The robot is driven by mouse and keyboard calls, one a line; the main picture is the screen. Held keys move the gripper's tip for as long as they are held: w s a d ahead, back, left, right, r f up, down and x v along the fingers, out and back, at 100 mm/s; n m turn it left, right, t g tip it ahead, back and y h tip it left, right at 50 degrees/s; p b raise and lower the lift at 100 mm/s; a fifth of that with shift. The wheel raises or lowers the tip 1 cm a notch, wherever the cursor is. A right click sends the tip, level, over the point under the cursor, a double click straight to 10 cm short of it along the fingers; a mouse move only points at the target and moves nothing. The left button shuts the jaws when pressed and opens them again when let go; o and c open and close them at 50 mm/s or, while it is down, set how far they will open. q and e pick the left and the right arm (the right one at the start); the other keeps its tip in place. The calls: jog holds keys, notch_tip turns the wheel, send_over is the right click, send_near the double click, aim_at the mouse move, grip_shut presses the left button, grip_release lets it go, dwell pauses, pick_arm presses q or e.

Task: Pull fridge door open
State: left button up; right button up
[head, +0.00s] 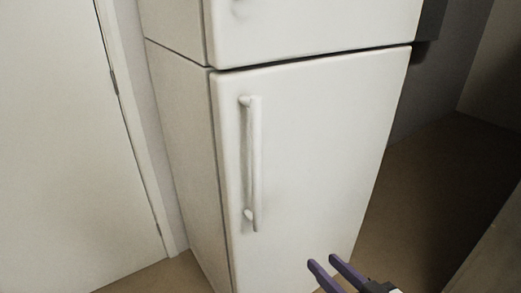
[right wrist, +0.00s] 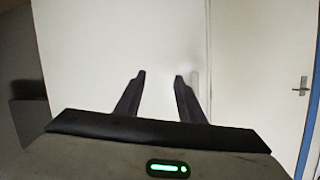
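The white fridge stands in the middle of the head view, with its lower door (head: 315,150) closed. A white vertical bar handle (head: 254,165) is on the left side of that door. My right gripper (head: 324,262) is at the bottom of the head view, right of and below the handle, apart from it. In the right wrist view its two dark fingers (right wrist: 159,76) are spread open with nothing between them. The fridge front (right wrist: 120,45) fills the area ahead of them, and the handle (right wrist: 194,78) shows faintly by the right finger. My left gripper is not in view.
The upper fridge door (head: 310,30) is closed above. A white room door (head: 70,150) stands left of the fridge; its lever handle (right wrist: 303,86) shows in the right wrist view. Brown floor (head: 425,195) lies open to the right, with a dark panel edge at the lower right.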

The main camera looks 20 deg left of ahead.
jog(key=w+a+r+n+g+y, duration=0.1)
jog(key=a+r+n+y, duration=0.15)
jog(key=r, duration=0.35)
jog(key=w+a+r+n+y, duration=0.1)
jog(key=w+a+r, duration=0.15)
jog(key=r, duration=0.45)
jog(key=n+g+y, duration=0.2)
jog(key=n+y, duration=0.1)
send_near(260, 158)
jog(key=p+x, duration=0.2)
jog(key=x, duration=0.7)
jog(key=shift+w+a, duration=0.15)
jog(key=shift+a, duration=0.1)
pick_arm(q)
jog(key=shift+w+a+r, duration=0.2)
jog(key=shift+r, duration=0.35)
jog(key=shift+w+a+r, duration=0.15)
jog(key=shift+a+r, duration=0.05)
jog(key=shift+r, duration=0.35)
pick_arm(e)
jog(key=shift+w+a, duration=0.35)
jog(key=shift+a, duration=0.3)
grip_shut()
